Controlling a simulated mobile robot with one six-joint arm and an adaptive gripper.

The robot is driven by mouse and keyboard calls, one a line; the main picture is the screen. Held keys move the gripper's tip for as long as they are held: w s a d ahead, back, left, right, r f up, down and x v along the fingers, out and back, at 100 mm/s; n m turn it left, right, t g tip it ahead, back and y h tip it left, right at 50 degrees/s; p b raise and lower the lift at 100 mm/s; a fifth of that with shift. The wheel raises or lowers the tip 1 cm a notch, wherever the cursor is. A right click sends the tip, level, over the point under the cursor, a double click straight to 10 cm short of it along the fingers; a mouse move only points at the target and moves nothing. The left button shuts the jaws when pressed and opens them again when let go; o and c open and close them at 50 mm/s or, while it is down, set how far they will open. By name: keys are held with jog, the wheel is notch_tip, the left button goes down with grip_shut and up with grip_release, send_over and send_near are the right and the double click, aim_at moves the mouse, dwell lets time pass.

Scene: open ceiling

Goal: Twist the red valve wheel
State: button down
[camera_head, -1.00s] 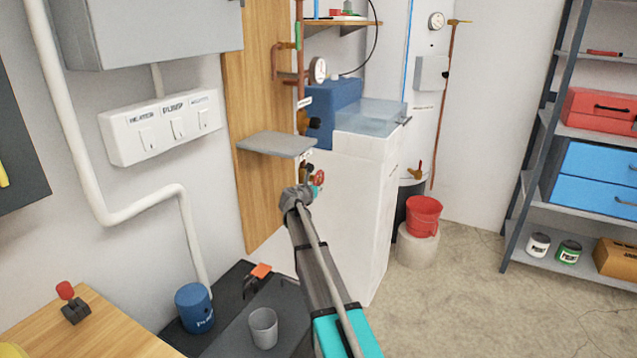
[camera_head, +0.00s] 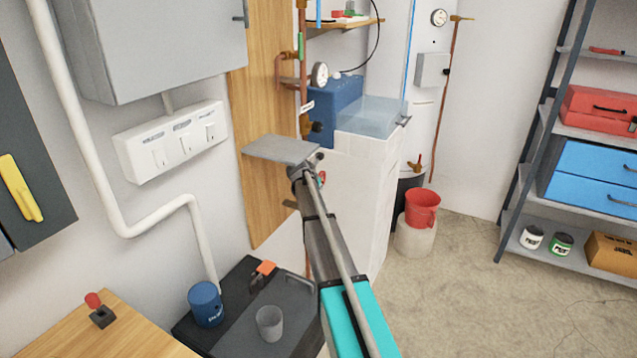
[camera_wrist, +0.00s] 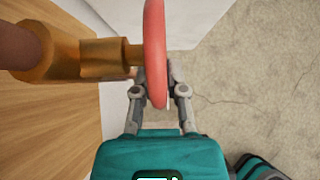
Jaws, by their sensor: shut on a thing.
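The red valve wheel (camera_wrist: 155,50) is seen edge-on in the wrist view, joined to a brass valve body (camera_wrist: 85,57) on its left. My gripper (camera_wrist: 162,90) has its two grey fingers on either side of the wheel's lower rim and is shut on it. In the head view, only a small bit of the red wheel (camera_head: 322,177) shows beside the end of my arm, below a grey shelf. My gripper's fingers are hidden there by my own arm.
A grey shelf (camera_head: 280,149) juts out just above the wheel. A wooden board (camera_head: 255,200) backs the pipes on the left, and a white cabinet (camera_head: 365,200) stands to the right.

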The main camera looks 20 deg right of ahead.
jog(key=shift+s, duration=0.2)
dwell(0.4)
jog(key=c, duration=0.7)
grip_release()
jog(key=shift+w, duration=0.1)
jog(key=shift+f, duration=0.15)
